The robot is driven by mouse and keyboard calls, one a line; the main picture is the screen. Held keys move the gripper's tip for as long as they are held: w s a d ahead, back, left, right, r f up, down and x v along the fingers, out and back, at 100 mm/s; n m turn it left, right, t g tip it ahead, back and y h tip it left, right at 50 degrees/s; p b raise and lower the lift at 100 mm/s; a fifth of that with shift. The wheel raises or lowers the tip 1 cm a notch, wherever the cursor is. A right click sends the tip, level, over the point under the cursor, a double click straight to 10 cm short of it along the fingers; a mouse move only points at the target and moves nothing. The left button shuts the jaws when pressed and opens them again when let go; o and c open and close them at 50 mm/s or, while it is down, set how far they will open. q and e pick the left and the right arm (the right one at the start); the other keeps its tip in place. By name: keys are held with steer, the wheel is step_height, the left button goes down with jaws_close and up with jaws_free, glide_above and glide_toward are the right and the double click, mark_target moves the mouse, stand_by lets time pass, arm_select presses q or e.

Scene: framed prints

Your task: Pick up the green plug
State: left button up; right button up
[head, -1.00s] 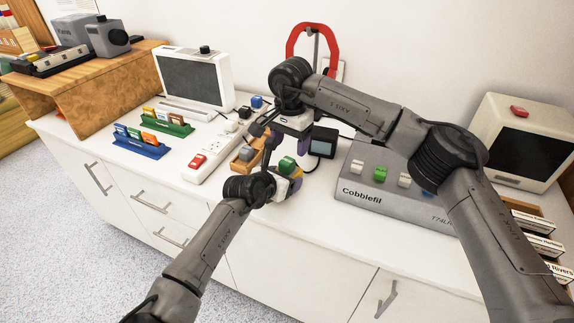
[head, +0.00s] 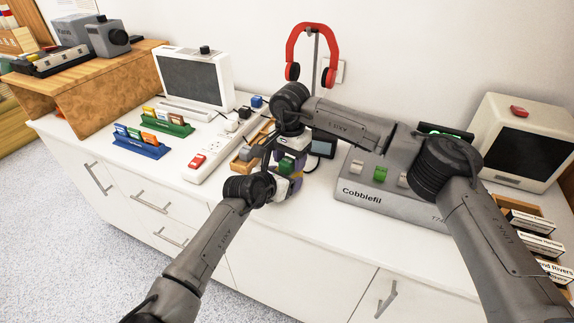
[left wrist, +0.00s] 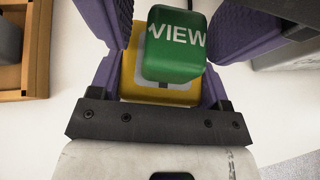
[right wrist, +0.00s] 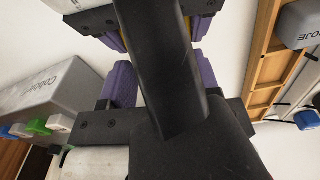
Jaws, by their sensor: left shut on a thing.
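The green plug (left wrist: 175,43), a rounded block marked "VIEW", sits over a yellow block (left wrist: 130,86) in the left wrist view. In the head view the green plug (head: 286,166) shows between the two grippers. My left gripper (left wrist: 165,85) is shut on the yellow block, its purple fingers on both sides. My right gripper (head: 287,160) is directly above, with its fingers around the green plug's sides. Its fingers (right wrist: 163,80) are apart in the right wrist view, where a dark arm part hides the space between them.
A grey console (head: 355,203) with white and green keys stands to the right. A wooden tray (head: 240,165) is close on the left. Red headphones (head: 313,32) hang on a stand behind. A white power strip (head: 207,164) lies to the left. The counter front is clear.

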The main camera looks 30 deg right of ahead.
mark_target(290, 158)
steer(key=c, duration=0.8)
arm_select(q)
steer(key=shift+f, duration=0.1)
arm_select(e)
step_height(290, 158, up, 10)
steer(key=shift+r, duration=0.1)
arm_select(q)
steer(key=o, duration=0.8)
steer(key=shift+a, duration=0.1)
steer(key=shift+s+a+r, duration=0.1)
steer(key=shift+a+r, duration=0.25)
steer(key=shift+r, duration=0.1)
steer(key=v, duration=1.1)
steer(key=shift+s+f, duration=0.1)
steer(key=shift+f, duration=0.05)
steer(key=shift+d, duration=0.1)
